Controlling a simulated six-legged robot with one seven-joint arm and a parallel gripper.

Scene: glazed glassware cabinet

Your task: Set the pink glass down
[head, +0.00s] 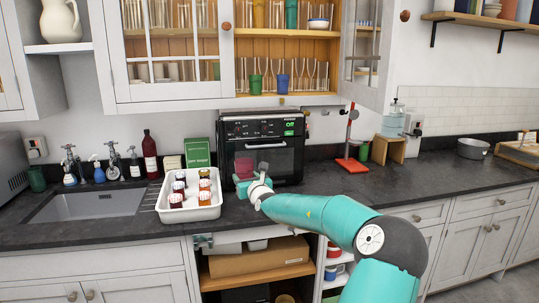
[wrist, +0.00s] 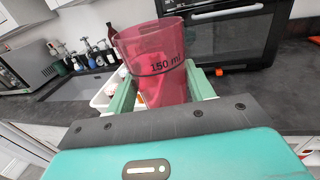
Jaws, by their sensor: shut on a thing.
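The pink glass (wrist: 155,65) is translucent, carries a "150 ml" mark and stands roughly upright between the fingers of my gripper (wrist: 160,95) in the wrist view. My gripper is shut on it. In the head view the glass (head: 244,167) shows in front of the black oven, with my gripper (head: 246,180) around its lower part. The glass appears above the dark worktop (head: 330,190). Whether its base touches the worktop cannot be told, since the gripper hides it.
A white tray (head: 190,213) with several small jars lies left of my gripper. The black oven (head: 275,150) stands behind it. The glazed cabinet (head: 178,55) above holds glassware, with its right door open. A red-based stand (head: 351,165) is to the right. The worktop right of it is mostly clear.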

